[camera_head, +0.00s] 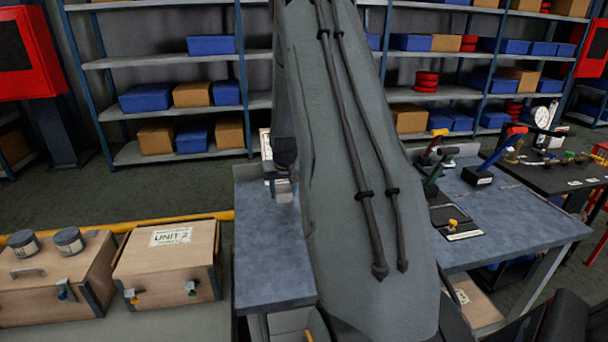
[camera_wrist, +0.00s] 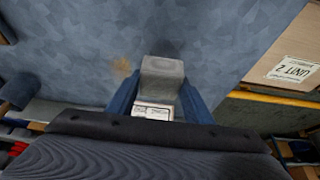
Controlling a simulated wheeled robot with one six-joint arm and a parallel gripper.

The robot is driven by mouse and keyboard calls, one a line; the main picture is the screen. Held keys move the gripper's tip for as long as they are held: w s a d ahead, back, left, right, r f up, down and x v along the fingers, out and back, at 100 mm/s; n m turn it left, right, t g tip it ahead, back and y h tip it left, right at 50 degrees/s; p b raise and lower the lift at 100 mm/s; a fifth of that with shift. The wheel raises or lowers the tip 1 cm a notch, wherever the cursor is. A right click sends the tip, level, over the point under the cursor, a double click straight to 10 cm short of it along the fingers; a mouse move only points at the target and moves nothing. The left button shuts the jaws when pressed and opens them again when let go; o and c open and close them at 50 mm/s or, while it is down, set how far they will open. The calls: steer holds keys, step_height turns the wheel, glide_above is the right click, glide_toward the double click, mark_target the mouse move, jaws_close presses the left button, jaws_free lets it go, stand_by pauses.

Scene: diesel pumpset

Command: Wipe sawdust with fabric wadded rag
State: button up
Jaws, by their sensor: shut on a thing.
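My gripper (camera_wrist: 160,90) has blue fingers and is shut on a grey, block-like thing, which looks like the wadded rag (camera_wrist: 162,68). The rag sticks out past the fingertips over the blue-grey bench top (camera_wrist: 70,45). A small tan patch of sawdust (camera_wrist: 121,68) lies on the bench, left of the rag and apart from it in the wrist view. I cannot tell whether the rag touches the bench. In the head view my arm covers much of the bench (camera_head: 268,255), and I cannot make out the sawdust there.
A wooden box labelled UNIT 2 (camera_head: 168,262) stands left of the bench and shows at right in the wrist view (camera_wrist: 290,62). Levers and a small panel (camera_head: 455,222) stand on the bench's right part. Shelves with bins (camera_head: 175,95) line the back.

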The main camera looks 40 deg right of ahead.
steer(key=shift+r+p, duration=1.2)
steer(key=shift+r, duration=1.25)
steer(key=shift+r, duration=0.1)
